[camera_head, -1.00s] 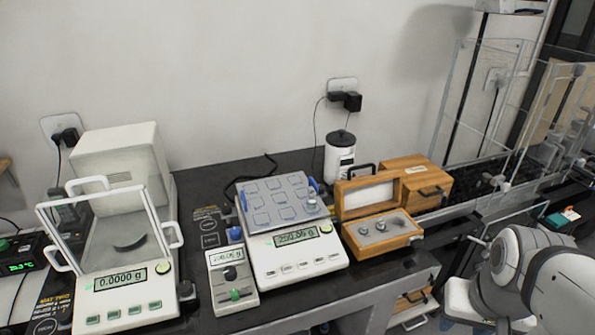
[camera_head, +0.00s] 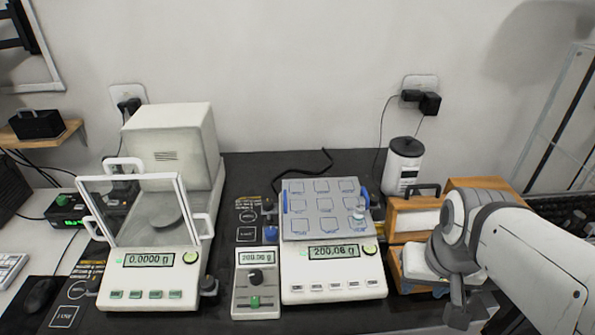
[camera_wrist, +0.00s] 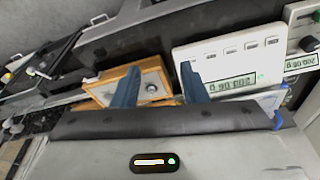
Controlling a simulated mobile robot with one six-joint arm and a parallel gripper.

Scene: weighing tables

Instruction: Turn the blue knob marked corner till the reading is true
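The blue knob (camera_head: 271,234) stands at the left side of the top-pan balance (camera_head: 334,287), near its front-left pan corner; its label is too small to read. The balance display (camera_head: 333,252) seems to read 200.06 g. A metal weight (camera_head: 359,212) stands on the pan's right front part. The small control box (camera_head: 256,303) to the left seems to show 200.00 g and has a black and a green knob. My gripper (camera_wrist: 159,86) is open and empty, its two blue fingers apart in the wrist view. In the head view it is low at the right, over the wooden box.
The glass-doored analytical balance (camera_head: 152,290) stands left, reading 0.0000 g. The open wooden weight box (camera_wrist: 150,86) lies right of the top-pan balance, partly behind my arm. A white canister (camera_head: 404,168) stands behind. Blue handles (camera_head: 365,197) flank the pan.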

